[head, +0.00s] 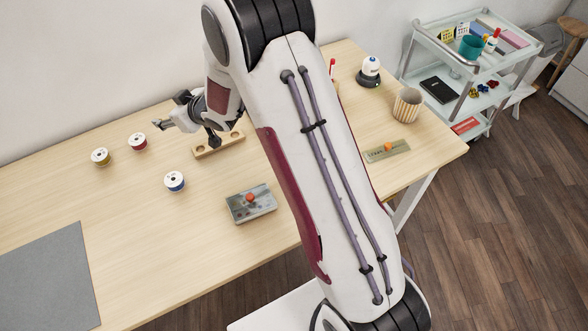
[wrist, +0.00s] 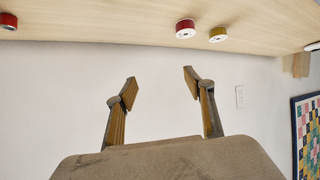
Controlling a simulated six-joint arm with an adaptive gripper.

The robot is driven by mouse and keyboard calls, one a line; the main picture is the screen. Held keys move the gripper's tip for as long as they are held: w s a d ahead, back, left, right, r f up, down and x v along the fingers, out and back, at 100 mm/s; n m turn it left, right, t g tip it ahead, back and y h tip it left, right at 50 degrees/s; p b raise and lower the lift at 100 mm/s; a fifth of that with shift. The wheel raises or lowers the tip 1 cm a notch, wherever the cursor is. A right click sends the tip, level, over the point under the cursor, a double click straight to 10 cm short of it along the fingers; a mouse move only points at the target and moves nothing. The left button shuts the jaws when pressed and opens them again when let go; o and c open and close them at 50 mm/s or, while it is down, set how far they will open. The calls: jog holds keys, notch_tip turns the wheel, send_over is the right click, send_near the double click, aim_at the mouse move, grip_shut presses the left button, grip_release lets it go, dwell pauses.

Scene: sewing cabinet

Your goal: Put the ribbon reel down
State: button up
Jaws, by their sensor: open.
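Three ribbon reels stand apart on the wooden table: a yellow one (head: 101,157), a red one (head: 138,142) and a blue one (head: 175,182). My gripper (head: 164,124) is above the back of the table, near the red reel and the wooden block. In the wrist view my gripper (wrist: 160,82) is open, with nothing between its fingers and the white wall behind them. The red reel (wrist: 185,30) and the yellow reel (wrist: 218,35) show beyond the fingertips, apart from them, on the table. None of these reels touches my gripper.
A wooden block with holes (head: 218,145) lies behind a grey box with an orange knob (head: 251,204). A grey mat (head: 45,275) lies at front left. Right of my arm are a striped cup (head: 407,106), a plate with an orange knob (head: 388,150) and a trolley (head: 455,65).

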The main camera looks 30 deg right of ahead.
jog(key=s+d+r+m+g+h, duration=0.1)
jog(key=s+d+r+m+h, duration=0.15)
jog(key=s+d+r, duration=0.45)
jog(key=s+d+r+m+h, duration=0.1)
jog(key=s+d+r+h, duration=0.3)
jog(key=s+r, duration=0.55)
jog(key=s+d+r+m+g+y, duration=0.1)
jog(key=s+g, duration=0.3)
jog(key=s, duration=2.3)
jog(key=shift+s+d+r+m, duration=0.3)
jog(key=shift+r+m, duration=0.25)
jog(key=shift+m, duration=0.3)
jog(key=shift+o, duration=0.5)
jog(key=shift+a+y, duration=0.1)
jog(key=shift+y, duration=0.15)
